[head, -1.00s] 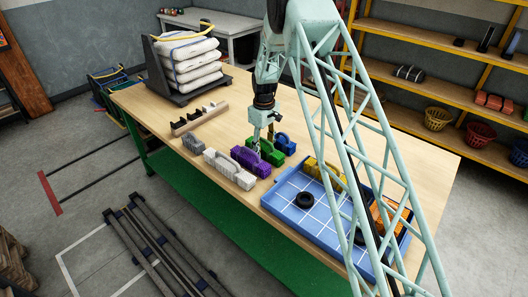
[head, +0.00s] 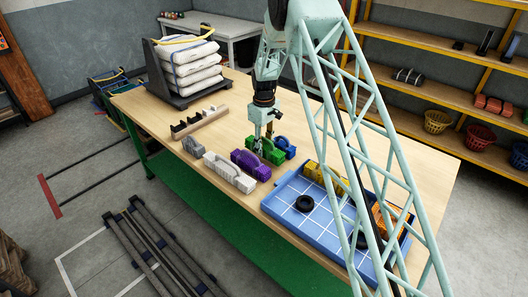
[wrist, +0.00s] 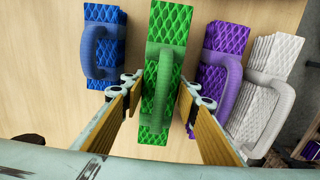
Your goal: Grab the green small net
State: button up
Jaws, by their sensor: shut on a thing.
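The green small net (head: 271,153) is a mesh block with an arched handle, on the wooden table among other nets. In the wrist view the green net (wrist: 164,75) lies upright in the middle of the picture, between the two fingers. My gripper (head: 264,148) is shut on it, with a finger (wrist: 125,100) to its left and the other to its right. In the head view the gripper hides part of the green net. I cannot tell whether it is clear of the table.
A blue net (wrist: 103,48) stands to the left in the wrist view, with a purple net (wrist: 222,70) and a white net (wrist: 262,85) to the right. In the head view a grey net (head: 194,147) stands further left. A blue tray (head: 285,205) with a black ring lies to the right.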

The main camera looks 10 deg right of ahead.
jog(key=shift+r, duration=3.6)
